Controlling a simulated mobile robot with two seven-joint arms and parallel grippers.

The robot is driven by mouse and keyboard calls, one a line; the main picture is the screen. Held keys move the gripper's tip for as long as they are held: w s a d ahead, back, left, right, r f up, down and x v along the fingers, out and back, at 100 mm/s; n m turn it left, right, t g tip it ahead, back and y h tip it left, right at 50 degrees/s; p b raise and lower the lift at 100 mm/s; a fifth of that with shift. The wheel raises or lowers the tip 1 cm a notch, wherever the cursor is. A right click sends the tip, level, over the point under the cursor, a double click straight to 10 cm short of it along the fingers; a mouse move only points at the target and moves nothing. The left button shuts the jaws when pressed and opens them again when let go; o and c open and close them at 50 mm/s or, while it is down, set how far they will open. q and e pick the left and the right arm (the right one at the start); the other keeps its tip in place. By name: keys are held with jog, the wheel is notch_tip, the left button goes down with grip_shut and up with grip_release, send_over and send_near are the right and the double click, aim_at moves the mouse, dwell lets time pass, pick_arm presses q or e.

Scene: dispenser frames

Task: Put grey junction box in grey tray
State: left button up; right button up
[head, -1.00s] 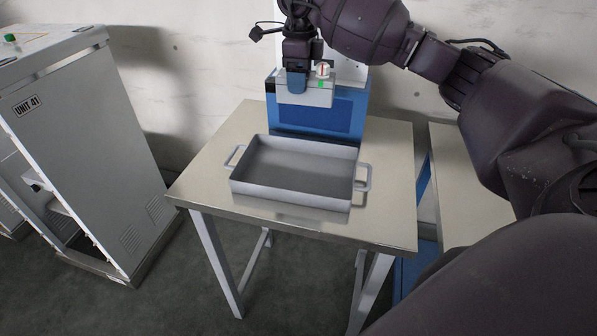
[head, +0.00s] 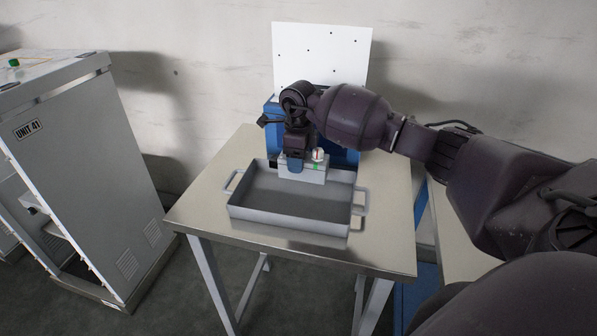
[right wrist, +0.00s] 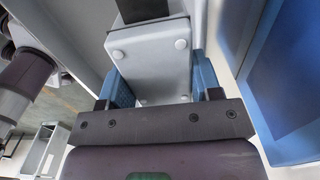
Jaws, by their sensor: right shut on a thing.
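The grey junction box (head: 308,174) has a red-marked white knob and a green mark on it. My right gripper (head: 295,166) is shut on it. In the head view the box appears over the back part of the grey tray; I cannot tell whether it touches the tray floor. The right wrist view shows the box (right wrist: 150,52) between the blue fingers of my right gripper (right wrist: 160,85). The grey tray (head: 285,222) has a handle at each end, sits on the table and looks otherwise empty. My left gripper is not in view.
The tray stands on a beige table (head: 385,235). A blue dispenser frame with a white back panel (head: 325,55) stands behind it. A grey cabinet marked UNIT 41 (head: 85,150) is at the left. Bare tabletop shows around the tray.

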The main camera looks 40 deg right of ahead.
notch_tip(320, 180, down, 4)
jog(key=shift+f, duration=0.15)
dwell(0.3)
jog(key=shift+f, duration=0.15)
jog(key=shift+f, duration=0.1)
jog(key=o, duration=1.1)
